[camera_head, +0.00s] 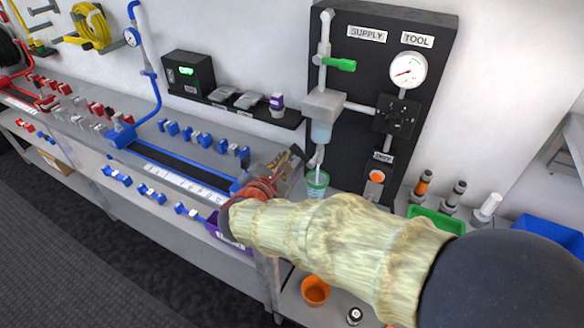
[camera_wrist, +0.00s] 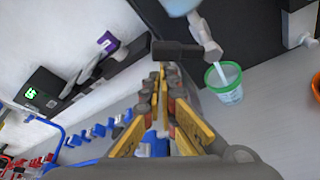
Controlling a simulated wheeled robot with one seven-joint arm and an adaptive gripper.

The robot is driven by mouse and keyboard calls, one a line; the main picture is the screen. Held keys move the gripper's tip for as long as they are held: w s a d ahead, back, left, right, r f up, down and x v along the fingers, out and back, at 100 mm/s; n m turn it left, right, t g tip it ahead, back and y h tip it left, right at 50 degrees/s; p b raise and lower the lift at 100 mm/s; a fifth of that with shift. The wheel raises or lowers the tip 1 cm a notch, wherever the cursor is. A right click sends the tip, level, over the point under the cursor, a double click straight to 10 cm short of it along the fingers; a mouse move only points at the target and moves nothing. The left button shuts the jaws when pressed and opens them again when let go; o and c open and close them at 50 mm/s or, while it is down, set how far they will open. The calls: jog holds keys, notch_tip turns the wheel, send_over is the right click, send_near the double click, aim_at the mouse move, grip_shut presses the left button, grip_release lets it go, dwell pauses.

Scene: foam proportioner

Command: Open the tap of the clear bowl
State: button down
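The clear bowl (camera_head: 321,131) hangs under a grey body on the black panel, and its lower part shows at the top of the wrist view (camera_wrist: 180,5). Its tap (camera_wrist: 207,43) is a grey outlet below the bowl, with a dark lever (camera_wrist: 178,50) sticking out to the left. A green-rimmed cup (camera_head: 317,183) stands below the outlet; it also shows in the wrist view (camera_wrist: 224,82). My gripper (camera_wrist: 161,70) has its yellow-padded fingers close together, tips just under the lever's left end. I cannot tell whether they touch it.
The panel (camera_head: 352,75) carries a green-handled valve (camera_head: 340,65), a gauge (camera_head: 408,70) and an orange button (camera_head: 377,177). A dark shelf (camera_head: 250,110) holds small items to the left. An orange cup (camera_head: 315,290) is lower down. Blue fittings (camera_head: 200,137) line the bench.

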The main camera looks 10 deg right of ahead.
aim_at(290, 149)
jog(key=shift+s+d+r, duration=0.2)
jog(key=shift+d+r, duration=0.1)
jog(key=shift+r, duration=0.45)
jog(key=shift+s+d+r, duration=0.15)
jog(key=shift+d+r, duration=0.1)
jog(key=shift+r, duration=0.45)
jog(key=shift+s+d+r, duration=0.7)
jog(key=shift+d+r, duration=0.15)
jog(key=shift+d, duration=0.1)
